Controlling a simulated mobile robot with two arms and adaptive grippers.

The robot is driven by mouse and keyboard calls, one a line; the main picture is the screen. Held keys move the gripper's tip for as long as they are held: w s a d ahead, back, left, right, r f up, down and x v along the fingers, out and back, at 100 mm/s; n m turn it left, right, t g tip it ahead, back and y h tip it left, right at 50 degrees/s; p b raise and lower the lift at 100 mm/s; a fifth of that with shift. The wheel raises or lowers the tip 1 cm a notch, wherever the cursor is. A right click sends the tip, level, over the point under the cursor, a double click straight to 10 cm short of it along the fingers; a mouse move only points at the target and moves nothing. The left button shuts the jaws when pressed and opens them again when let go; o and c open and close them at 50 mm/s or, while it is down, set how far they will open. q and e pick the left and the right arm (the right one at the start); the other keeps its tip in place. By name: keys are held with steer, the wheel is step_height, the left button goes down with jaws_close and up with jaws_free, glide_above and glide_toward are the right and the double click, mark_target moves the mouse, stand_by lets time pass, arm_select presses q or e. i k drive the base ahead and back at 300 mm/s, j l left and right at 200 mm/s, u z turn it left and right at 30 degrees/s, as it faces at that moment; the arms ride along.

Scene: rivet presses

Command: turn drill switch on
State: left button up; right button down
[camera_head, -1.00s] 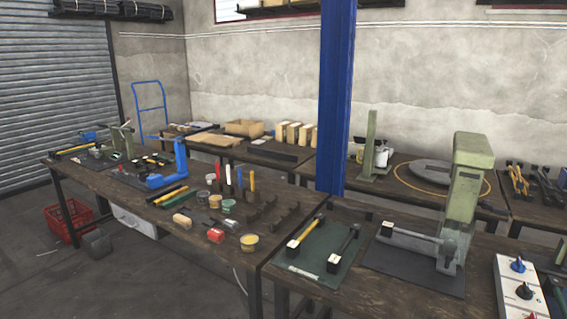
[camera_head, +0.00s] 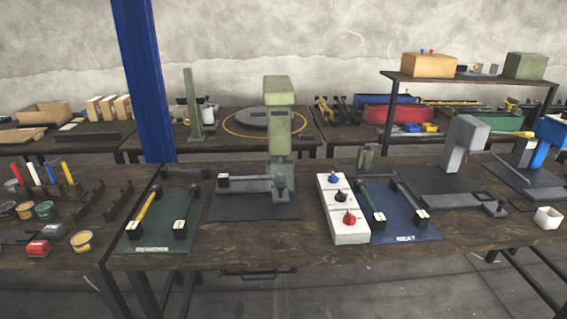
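A white switch box (camera_head: 343,208) lies on the near workbench, right of centre in the head view. It has three rotary knobs in a row: a blue knob (camera_head: 334,178) at the far end, a black knob (camera_head: 341,196) in the middle and a red knob (camera_head: 349,218) at the near end. I cannot tell which knob is the drill switch, and no labels are readable. A green press-like machine (camera_head: 278,130) stands on a dark mat just left of the box. Neither of my grippers is in view.
A green mat (camera_head: 129,243) with two handled tools lies left, and a blue mat (camera_head: 405,237) with similar tools touches the box's right side. A grey press (camera_head: 462,150) stands further right. A blue post (camera_head: 146,80) rises behind the bench. The floor in front is clear.

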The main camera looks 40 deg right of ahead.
mark_target(349, 219)
steer(key=l+z, duration=0.15)
steer(key=z, duration=1.4)
steer(key=l+u, duration=0.3)
steer(key=i+l+u, duration=0.1)
steer(key=l+u, duration=0.2)
